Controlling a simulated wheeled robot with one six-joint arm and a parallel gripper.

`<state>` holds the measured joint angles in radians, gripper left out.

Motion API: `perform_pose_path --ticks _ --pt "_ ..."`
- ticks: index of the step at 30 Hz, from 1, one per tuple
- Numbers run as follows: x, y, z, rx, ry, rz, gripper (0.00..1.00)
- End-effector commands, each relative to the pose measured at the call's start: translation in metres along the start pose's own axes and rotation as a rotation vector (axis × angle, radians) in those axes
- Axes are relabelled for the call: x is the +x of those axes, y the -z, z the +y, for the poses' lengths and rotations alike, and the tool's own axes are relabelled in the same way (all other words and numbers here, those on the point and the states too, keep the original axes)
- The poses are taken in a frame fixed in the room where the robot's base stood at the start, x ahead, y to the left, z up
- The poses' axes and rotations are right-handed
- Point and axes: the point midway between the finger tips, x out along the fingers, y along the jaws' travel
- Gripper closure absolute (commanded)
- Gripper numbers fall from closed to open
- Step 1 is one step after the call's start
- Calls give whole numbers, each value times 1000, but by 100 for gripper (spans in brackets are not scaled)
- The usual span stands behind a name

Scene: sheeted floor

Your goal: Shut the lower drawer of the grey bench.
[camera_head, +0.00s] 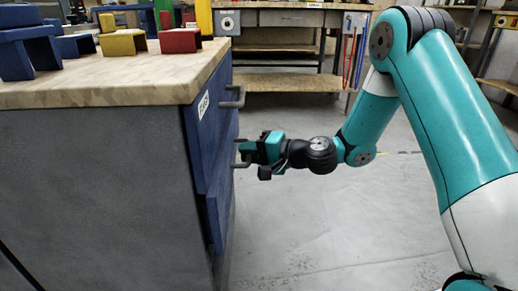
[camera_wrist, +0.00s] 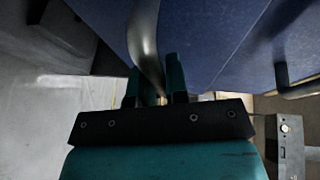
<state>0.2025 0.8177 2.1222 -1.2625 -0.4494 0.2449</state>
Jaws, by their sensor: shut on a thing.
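The grey bench (camera_head: 95,190) stands at the left with blue drawer fronts on its right side. The lower drawer (camera_head: 219,195) is seen nearly edge-on, so how far it stands out is hard to tell. Its grey bar handle (camera_head: 240,159) is between the fingers of my gripper (camera_head: 249,150). In the wrist view, my gripper (camera_wrist: 160,85) is shut on the metal handle (camera_wrist: 145,35), in front of a blue front (camera_wrist: 215,30). The upper drawer (camera_head: 208,108) is above, with its own free handle (camera_head: 234,97); a second handle shows at right in the wrist view (camera_wrist: 293,86).
Blue, yellow (camera_head: 122,42) and red (camera_head: 181,40) blocks stand on the wooden bench top (camera_head: 120,82). Another workbench (camera_head: 285,82) with shelves stands at the back. The sheeted floor (camera_head: 315,225) right of the grey bench is clear.

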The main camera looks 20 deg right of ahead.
Motion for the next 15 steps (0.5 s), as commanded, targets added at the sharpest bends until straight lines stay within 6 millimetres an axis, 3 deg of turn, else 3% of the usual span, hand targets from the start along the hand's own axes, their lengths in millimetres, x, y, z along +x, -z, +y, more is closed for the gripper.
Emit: perform_pose_path --ticks 3,12,13,15 --pt "13 -5 -5 -1 0 0 100" --pt "17 -8 -4 -1 2 -3 100" --pt "17 -8 -4 -2 3 -3 79" --pt "17 -8 -4 -1 2 -3 63"
